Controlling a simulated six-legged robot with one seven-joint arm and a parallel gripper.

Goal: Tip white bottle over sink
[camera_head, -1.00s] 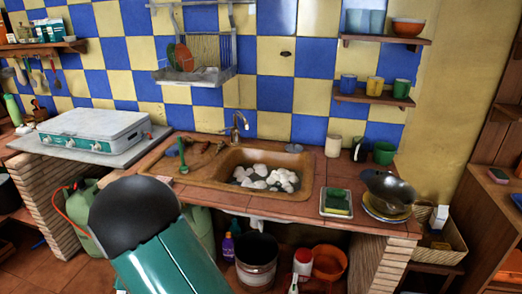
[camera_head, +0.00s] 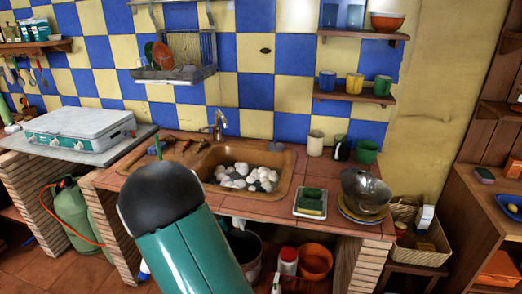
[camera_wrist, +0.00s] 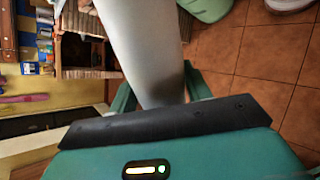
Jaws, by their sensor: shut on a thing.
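A pale white, smooth cylindrical thing, seemingly the white bottle (camera_wrist: 145,45), fills the middle of the wrist view; its far end runs out of the frame. My gripper (camera_wrist: 160,98) is shut on it, with a teal finger at either side. The brown sink (camera_head: 285,188) is set in the tiled counter in the head view, with several white and grey stones (camera_head: 240,177) in its basin and a metal tap (camera_head: 219,125) behind. In the head view my teal arm shows in front of the counter, left of the sink; gripper and bottle do not show there.
A camping stove (camera_head: 75,132) stands on the left counter. A sponge dish (camera_head: 310,204), a metal bowl (camera_head: 367,190) on plates, and cups (camera_head: 366,152) stand right of the sink. A dish rack (camera_head: 180,73) hangs above. A green gas bottle (camera_head: 78,220) stands below on the left.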

